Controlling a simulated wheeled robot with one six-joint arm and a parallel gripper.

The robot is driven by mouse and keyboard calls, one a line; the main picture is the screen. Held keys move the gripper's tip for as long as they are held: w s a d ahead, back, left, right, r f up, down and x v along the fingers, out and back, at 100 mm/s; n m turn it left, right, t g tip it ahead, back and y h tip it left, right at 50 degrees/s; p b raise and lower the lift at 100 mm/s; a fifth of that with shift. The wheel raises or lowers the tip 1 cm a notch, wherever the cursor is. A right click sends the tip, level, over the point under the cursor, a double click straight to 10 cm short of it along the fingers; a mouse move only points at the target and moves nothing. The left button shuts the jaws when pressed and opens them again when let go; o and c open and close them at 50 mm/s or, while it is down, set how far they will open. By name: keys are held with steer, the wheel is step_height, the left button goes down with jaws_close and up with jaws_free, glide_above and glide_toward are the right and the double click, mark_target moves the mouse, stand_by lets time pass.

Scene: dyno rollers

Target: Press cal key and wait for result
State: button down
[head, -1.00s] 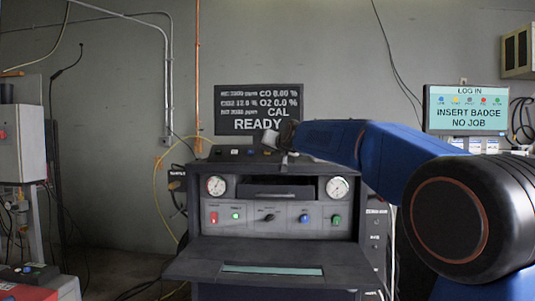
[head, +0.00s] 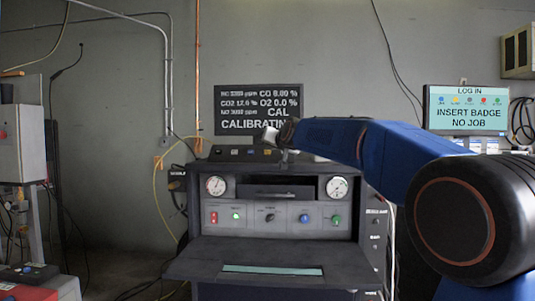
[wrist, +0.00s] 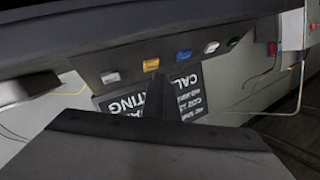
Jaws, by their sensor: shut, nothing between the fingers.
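The wall display (head: 258,111) reads "CAL" with "CALIBRATING" below it, partly covered at its right end by my arm. The keys stand in a row on the top panel of the dark cabinet (head: 212,152). I cannot read which is the cal key. My gripper (head: 284,156) is shut and empty over this panel.
The cabinet front has two round gauges (head: 216,185), a row of coloured buttons and a fold-out shelf (head: 270,255). A second monitor (head: 465,109) reads "INSERT BADGE NO JOB". A grey box (head: 22,143) stands at the left.

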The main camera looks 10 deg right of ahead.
steer(key=shift+s+r, duration=0.1)
steer(key=shift+r, duration=0.1)
steer(key=s+r, duration=0.1)
steer(key=r, duration=0.1)
steer(key=s+a+r, duration=0.1)
steer(key=s, duration=0.1)
steer(key=shift+r, duration=0.35)
stand_by(0.3)
steer(key=shift+s, duration=0.1)
stand_by(0.4)
steer(key=s+d+f+n+g, duration=0.1)
steer(key=s+d+f+g, duration=0.1)
steer(key=s+f, duration=1.4)
steer(key=s+d+f+n+g+h, duration=0.1)
steer(key=s+f+g, duration=0.4)
steer(key=s+f, duration=1.1)
steer(key=s+d+f+n+g+h, duration=0.1)
steer(key=s+d+f+g, duration=0.3)
steer(key=s+f, duration=1.2)
steer(key=s, duration=0.6)
steer(key=shift+f, duration=0.3)
